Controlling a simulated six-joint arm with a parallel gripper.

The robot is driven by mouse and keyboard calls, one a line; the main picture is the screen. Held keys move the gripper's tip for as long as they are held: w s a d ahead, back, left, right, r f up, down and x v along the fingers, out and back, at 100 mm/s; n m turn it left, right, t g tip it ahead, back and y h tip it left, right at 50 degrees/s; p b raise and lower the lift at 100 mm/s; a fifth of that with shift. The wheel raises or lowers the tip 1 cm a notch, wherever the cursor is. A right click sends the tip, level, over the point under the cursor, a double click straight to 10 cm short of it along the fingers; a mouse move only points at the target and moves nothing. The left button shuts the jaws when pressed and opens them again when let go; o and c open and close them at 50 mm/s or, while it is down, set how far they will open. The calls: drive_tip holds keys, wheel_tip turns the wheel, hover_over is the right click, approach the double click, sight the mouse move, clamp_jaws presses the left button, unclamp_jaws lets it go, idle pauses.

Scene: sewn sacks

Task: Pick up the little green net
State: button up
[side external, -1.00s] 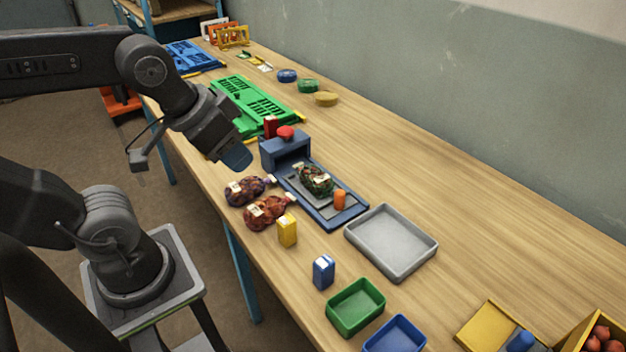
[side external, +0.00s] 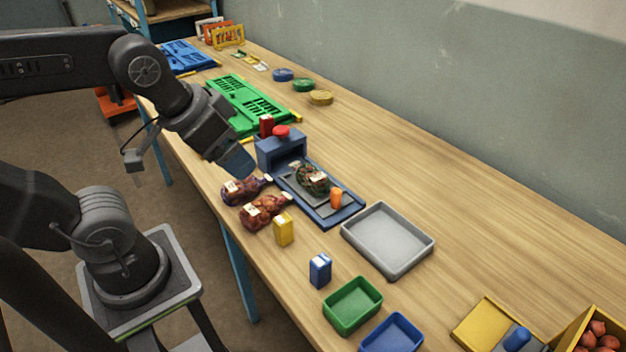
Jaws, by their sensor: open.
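The little green net (side external: 312,178) is a dark green mesh sack with reddish contents and a pale label. It lies on the grey plate of a blue-framed tray (side external: 340,216), beside a small orange cylinder (side external: 336,198). Two reddish-brown net sacks lie on the table left of the tray, one nearer the blue box (side external: 240,190) and one lower (side external: 262,212). My gripper (side external: 238,163) is above the table's left side, up and left of the green net and apart from it. Its fingers are hard to make out; it is open, and nothing shows in it.
A dark blue box with a red button (side external: 281,132) stands at the tray's far end. A yellow carton (side external: 283,229) and a blue carton (side external: 320,270) stand in front. A grey tray (side external: 388,240) lies right.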

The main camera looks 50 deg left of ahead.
drive_tip(key=n+g, duration=0.6)
drive_tip(key=n, duration=1.2)
hover_over(311, 171)
wheel_tip(311, 171, down, 6)
drive_tip(key=f, duration=0.8)
drive_tip(key=shift+s+a, duration=0.1)
drive_tip(key=shift+s, duration=0.15)
drive_tip(key=shift+w+f, duration=0.15)
drive_tip(key=shift+f, duration=1.25)
drive_tip(key=shift+w+f, duration=0.1)
drive_tip(key=shift+f, duration=1.25)
drive_tip(key=shift+c, duration=0.3)
